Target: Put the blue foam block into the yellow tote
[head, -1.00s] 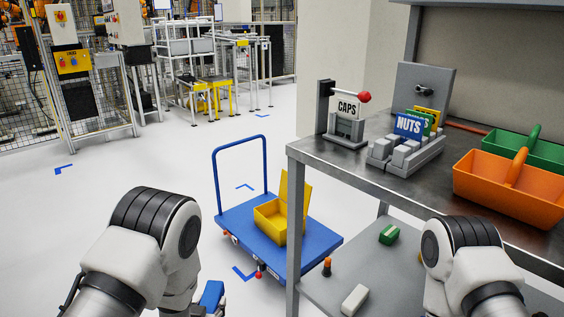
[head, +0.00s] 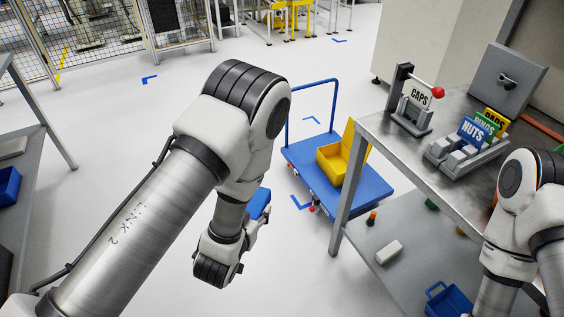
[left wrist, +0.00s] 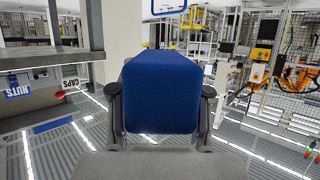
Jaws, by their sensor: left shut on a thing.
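The yellow tote (head: 331,166) stands open on a blue cart (head: 371,192) in the middle of the head view, its yellow lid standing up at the back. The blue foam block (head: 259,203) shows partly beside my left wrist in the head view, left of the cart and apart from the tote. In the left wrist view the block (left wrist: 160,92) fills the middle, between the two fingers of my left gripper (left wrist: 160,100), which is shut on it. My left arm hides part of the block in the head view. My right arm shows at the right, but its gripper is out of view.
A metal workbench (head: 458,192) with a CAPS stand (head: 416,103) and a NUTS rack (head: 463,143) stands right of the cart. Its lower shelf holds a white block (head: 389,251) and a blue basket (head: 448,300). The cart's blue handle (head: 288,105) rises at its back left. Floor left of the cart is clear.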

